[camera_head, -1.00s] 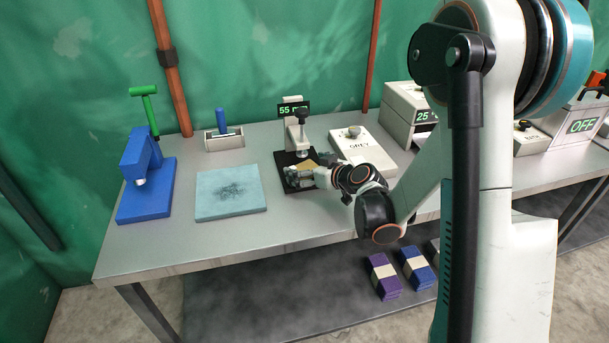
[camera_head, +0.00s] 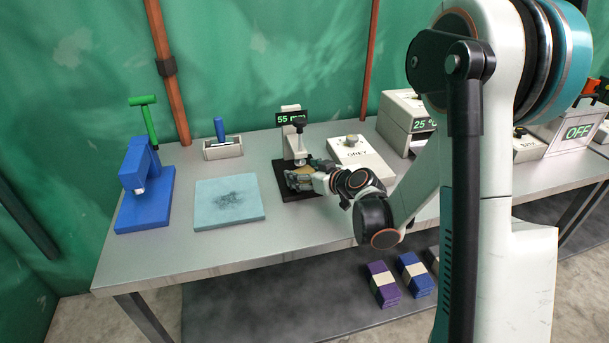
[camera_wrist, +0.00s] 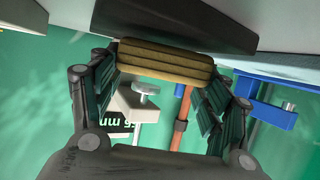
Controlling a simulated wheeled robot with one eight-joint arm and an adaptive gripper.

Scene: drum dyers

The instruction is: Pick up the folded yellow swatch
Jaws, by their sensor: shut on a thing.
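The folded yellow swatch (camera_wrist: 165,62) is a layered, mustard-brown block between the two fingers of my gripper (camera_wrist: 160,75) in the wrist view. The fingers press on its two ends. In the head view my gripper (camera_head: 303,180) is low over the black base plate (camera_head: 287,194) of the gauge that reads 55 mm (camera_head: 292,118). Only a small tan part of the swatch shows there, and my gripper hides most of it. I cannot tell whether the swatch still touches the plate.
A grey control box marked GREY (camera_head: 357,155) stands close to the right of my gripper. A light blue pad with dark marks (camera_head: 228,202) and a blue press with a green handle (camera_head: 146,190) stand to the left. The front of the metal table (camera_head: 270,240) is clear.

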